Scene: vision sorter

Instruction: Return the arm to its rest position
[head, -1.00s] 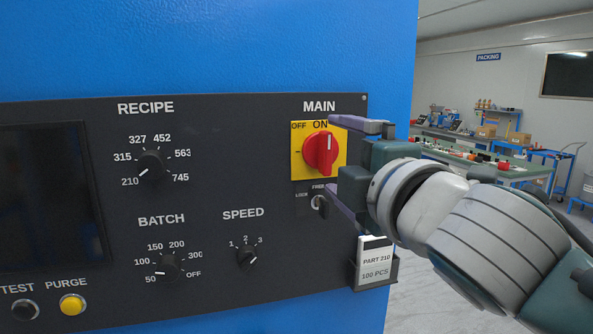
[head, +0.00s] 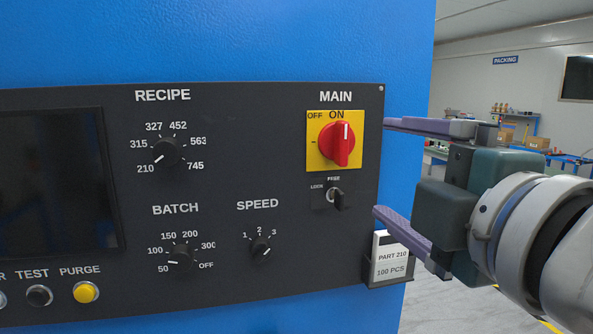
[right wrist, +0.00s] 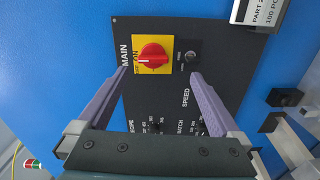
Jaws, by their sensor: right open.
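My right gripper (head: 382,167) is open and empty, at the right edge of the black control panel (head: 230,293). Its two purple fingers are apart and point left toward the panel, touching nothing that I can see. The red main switch (head: 338,145) on its yellow plate has its handle upright at ON. In the right wrist view the main switch (right wrist: 152,58) lies ahead, between the lines of the open fingers (right wrist: 158,88). The key switch (head: 335,197) sits below the main switch. My left gripper is not in view.
A card holder (head: 388,262) with a "PART 210, 100 PCS" card sticks out at the panel's lower right. The recipe knob (head: 167,152), batch knob (head: 181,256) and speed knob (head: 261,247) are left of the gripper. Open floor and distant benches lie to the right.

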